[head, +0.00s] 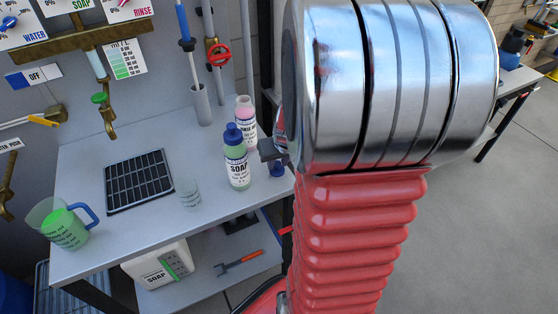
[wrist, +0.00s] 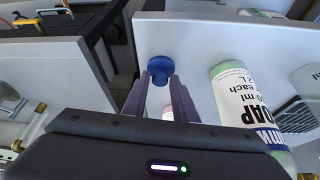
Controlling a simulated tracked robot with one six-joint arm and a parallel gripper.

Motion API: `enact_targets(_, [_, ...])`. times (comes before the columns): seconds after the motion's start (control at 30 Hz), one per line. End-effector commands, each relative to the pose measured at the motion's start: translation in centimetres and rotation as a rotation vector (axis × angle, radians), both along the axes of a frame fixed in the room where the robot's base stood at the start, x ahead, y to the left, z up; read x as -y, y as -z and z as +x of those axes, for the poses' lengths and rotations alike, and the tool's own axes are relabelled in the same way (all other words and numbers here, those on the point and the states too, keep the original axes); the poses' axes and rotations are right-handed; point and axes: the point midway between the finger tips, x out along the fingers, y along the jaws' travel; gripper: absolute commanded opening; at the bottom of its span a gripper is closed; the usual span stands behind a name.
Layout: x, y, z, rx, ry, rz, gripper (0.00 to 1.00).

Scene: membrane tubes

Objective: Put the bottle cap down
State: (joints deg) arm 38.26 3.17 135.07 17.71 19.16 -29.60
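The blue bottle cap (wrist: 160,68) is between the fingertips of my gripper (wrist: 160,82) in the wrist view. The dark fingers close in on it from both sides. In the head view the cap (head: 277,169) shows just below my gripper (head: 270,153), over the right end of the grey bench (head: 225,200). I cannot tell whether the cap touches the bench. A pink bottle (head: 245,118) with no cap visible stands behind a green SOAP bottle (head: 237,165) that has its own blue cap. In the wrist view the pink bottle (wrist: 167,114) shows partly between the fingers.
A black ribbed mat (head: 139,181), a clear beaker (head: 188,192) and a jug of green liquid (head: 63,226) stand on the bench. The SOAP bottle (wrist: 245,105) is close to the right of my fingers in the wrist view. Bare bench lies around the cap.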

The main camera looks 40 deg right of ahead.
Motion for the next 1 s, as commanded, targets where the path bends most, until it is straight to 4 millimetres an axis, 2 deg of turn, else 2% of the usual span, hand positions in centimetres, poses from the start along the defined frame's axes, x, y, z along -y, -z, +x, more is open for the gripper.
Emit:
enact_targets(0.17, [0.0,0.0,0.0,0.000,0.000,0.000,0.37])
enact_targets(0.57, [-0.1,-0.6,-0.1,0.002,0.000,-0.001,0.37])
enact_targets(1.0, [-0.8,-4.8,-1.8,0.003,-0.001,-0.003,0.37])
